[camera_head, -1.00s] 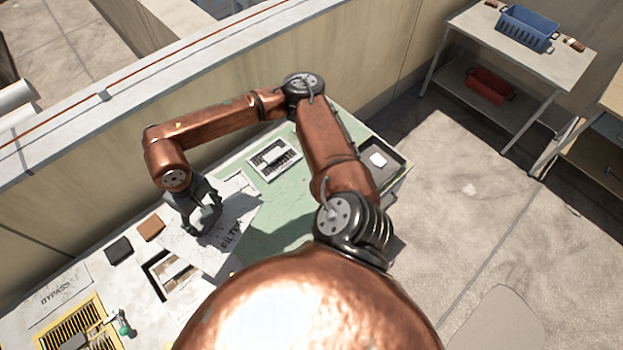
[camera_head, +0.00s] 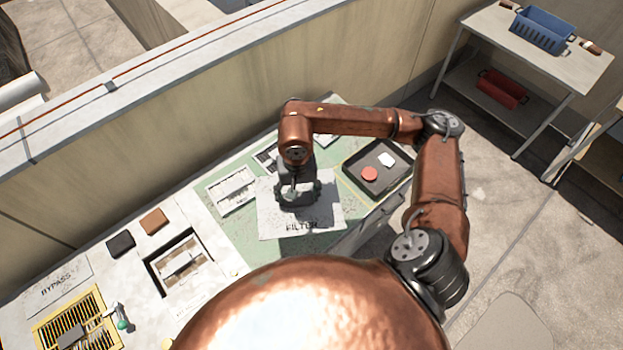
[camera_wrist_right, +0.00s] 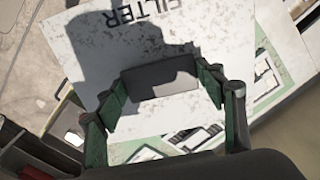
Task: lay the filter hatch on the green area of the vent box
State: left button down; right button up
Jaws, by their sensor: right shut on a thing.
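The filter hatch (camera_head: 268,220) is a whitish, speckled plate marked FILTER. It lies over the green area (camera_head: 237,233) of the vent box (camera_head: 215,218) in the head view. My right gripper (camera_head: 297,200) is above the hatch and shut on its handle, which is mostly hidden by the fingers. In the right wrist view, the hatch (camera_wrist_right: 95,55) fills much of the picture beneath the fingers (camera_wrist_right: 160,105). I cannot tell whether the hatch touches the green surface. The opening (camera_head: 180,262) to the left is uncovered. My left gripper is not in view.
A dark tray (camera_head: 352,180) with a red round piece and a white piece is right of the hatch. A white framed panel (camera_head: 232,190) lies to its left. A brown block (camera_head: 154,221), a black block (camera_head: 120,244) and the BYPASS plate (camera_head: 60,281) are farther left.

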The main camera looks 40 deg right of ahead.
jog(key=s+d+f+m+b, duration=0.1)
jog(key=s+d+f+m, duration=0.1)
jog(key=m, duration=0.1)
jog(key=s+d+f+m+b, duration=0.2)
jog(key=f+m, duration=0.1)
jog(key=m, duration=0.1)
jog(key=s+d+f+m+b, duration=0.2)
jog(key=f+m, duration=0.1)
jog(key=m, duration=0.1)
jog(key=shift+f, duration=0.2)
jog(key=shift+d+f+m, duration=0.1)
jog(key=shift+m, duration=0.3)
jog(key=w+d+f, duration=0.8)
jog(key=shift+w+d+b, duration=0.2)
jog(key=shift+w+b, duration=0.1)
jog(key=shift+w, duration=0.05)
jog(key=shift+w+d+f, duration=0.45)
jog(key=shift+w+f, duration=0.05)
jog(key=shift+f, duration=0.3)
notch_tip(320, 180, down, 3)
jog(key=shift+w+d+f, duration=0.1)
jog(key=shift+f, duration=0.05)
